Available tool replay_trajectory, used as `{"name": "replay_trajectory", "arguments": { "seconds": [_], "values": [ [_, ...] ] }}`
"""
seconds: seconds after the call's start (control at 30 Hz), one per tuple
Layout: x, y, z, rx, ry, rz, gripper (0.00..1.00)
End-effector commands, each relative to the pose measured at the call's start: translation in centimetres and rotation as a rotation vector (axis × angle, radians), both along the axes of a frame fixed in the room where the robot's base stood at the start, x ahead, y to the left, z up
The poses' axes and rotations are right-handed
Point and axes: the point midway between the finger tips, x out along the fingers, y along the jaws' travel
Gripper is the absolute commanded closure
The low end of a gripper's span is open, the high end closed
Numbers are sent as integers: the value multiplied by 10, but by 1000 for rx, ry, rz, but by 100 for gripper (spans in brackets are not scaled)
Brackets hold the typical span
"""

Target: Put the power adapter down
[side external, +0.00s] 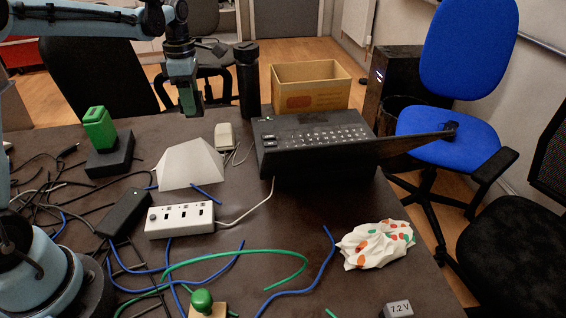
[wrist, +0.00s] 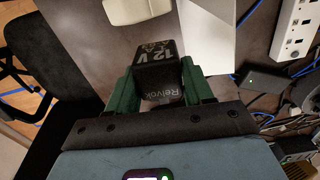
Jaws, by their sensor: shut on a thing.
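My gripper (side external: 190,100) is shut on a black block-shaped power adapter marked "12 V" and "Relvok", with its label facing the wrist camera. In the wrist view the adapter (wrist: 160,72) sits between the green fingers of my gripper (wrist: 159,88). In the side view the gripper points down near the back edge of the dark table (side external: 330,215), and appears to be above it. The adapter is small and dark there, so its outline is hard to make out. Its underside is hidden in the wrist view.
A pale mouse-like object (side external: 225,136), a white wedge (side external: 190,164) and a power strip (side external: 180,219) lie nearby. A black bottle (side external: 247,80), cardboard box (side external: 309,88) and black keyboard device (side external: 320,135) stand right. Cables crowd the left; some tabletop right of the strip is bare.

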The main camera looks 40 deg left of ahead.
Motion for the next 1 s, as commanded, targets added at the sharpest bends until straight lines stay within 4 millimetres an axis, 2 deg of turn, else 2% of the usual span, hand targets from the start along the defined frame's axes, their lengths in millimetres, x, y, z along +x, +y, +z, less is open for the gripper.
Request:
{"name": "replay_trajectory", "arguments": {
  "seconds": [0.13, 0.23, 0.6, 0.73, 1.0],
  "values": [
    [0, -8, 14, 0, 0, 0, 85],
    [-1, -9, 33, 0, 0, 1, 85],
    [-1, -9, 133, 0, 0, 0, 85],
    [-1, -9, 157, 0, 0, 0, 85],
    [0, -9, 183, 0, 0, 0, 85]
  ]
}}
